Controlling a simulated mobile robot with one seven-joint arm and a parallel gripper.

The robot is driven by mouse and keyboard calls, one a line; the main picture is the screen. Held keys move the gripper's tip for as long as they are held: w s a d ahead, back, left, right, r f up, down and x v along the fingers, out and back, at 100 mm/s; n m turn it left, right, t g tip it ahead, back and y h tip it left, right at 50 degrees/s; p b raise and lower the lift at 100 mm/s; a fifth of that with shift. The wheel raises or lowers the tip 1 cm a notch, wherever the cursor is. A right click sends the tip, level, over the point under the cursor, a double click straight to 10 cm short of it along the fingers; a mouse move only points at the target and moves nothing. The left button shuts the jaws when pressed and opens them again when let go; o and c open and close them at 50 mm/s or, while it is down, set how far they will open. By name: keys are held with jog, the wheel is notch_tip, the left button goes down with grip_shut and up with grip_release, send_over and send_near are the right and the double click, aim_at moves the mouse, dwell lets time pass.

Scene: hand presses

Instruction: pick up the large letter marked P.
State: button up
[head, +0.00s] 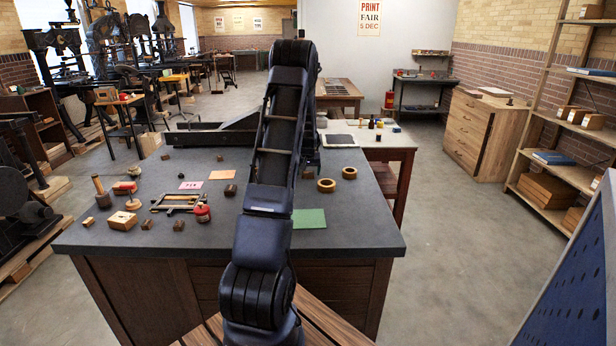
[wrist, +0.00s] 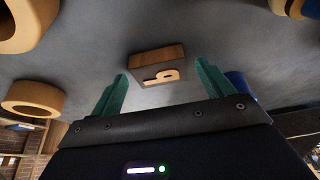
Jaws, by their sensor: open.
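The letter block marked P (wrist: 157,65) is a brown wooden block with a pale raised letter on its near face, seen in the wrist view on the dark grey bench top. The letter looks turned in this view. My gripper (wrist: 163,69) is open, its two green fingers apart and empty. The block appears between and just beyond the fingertips, with no contact that I can see.
A dark blue object (wrist: 241,85) is behind the right finger. A green sheet (head: 309,218) and small blocks lie nearby. The bench's front right is clear.

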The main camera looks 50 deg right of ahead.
jog(key=c, duration=1.1)
jog(key=shift+o, duration=0.2)
jog(key=shift+r, duration=0.1)
